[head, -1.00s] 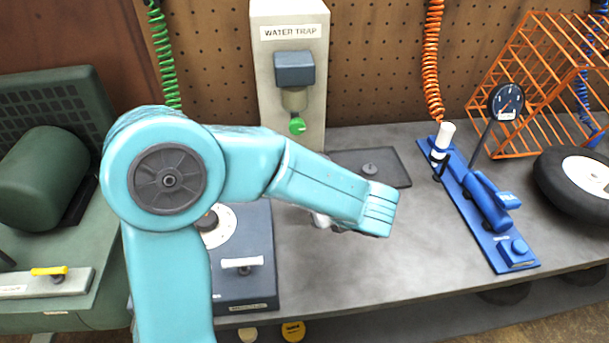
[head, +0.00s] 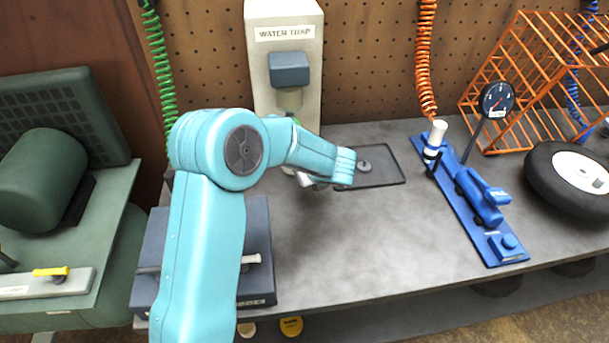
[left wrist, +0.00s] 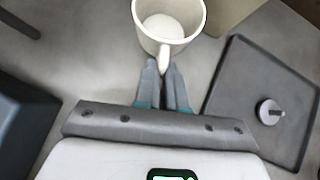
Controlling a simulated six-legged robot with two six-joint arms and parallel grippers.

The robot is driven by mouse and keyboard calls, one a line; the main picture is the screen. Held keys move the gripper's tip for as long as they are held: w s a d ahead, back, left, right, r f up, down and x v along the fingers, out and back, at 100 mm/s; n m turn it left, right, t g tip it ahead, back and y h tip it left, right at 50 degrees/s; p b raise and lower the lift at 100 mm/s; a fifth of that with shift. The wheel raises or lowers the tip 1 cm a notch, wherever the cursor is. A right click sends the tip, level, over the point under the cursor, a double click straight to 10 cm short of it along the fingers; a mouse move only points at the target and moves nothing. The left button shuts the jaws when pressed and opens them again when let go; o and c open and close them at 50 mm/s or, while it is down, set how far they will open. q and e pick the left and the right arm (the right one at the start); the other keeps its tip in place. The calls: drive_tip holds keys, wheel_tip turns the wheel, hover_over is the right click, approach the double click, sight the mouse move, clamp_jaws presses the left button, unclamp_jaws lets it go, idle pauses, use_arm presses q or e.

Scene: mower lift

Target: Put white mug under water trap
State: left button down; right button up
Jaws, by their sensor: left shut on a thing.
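The white mug (left wrist: 170,22) is upright in the left wrist view, with its handle between the fingertips of my left gripper (left wrist: 163,72). My left gripper is shut on that handle. The water trap (head: 290,70) is a grey box with a label on a pale post at the back of the bench. My arm partly hides its lower end. My right gripper is not in view.
A dark flat tray (head: 388,177) with a small knob lies right of the gripper. A dark box (head: 257,235) is at the front left. A blue fixture (head: 470,190), a tyre (head: 548,190) and an orange wire rack (head: 520,75) stand right. The middle of the bench is clear.

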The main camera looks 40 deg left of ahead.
use_arm(q)
drive_tip(key=shift+w+a+f, duration=0.15)
drive_tip(key=shift+f, duration=0.5)
drive_tip(key=shift+f, duration=0.2)
drive_tip(key=c, duration=1.2)
unclamp_jaws()
drive_tip(key=shift+r, duration=0.1)
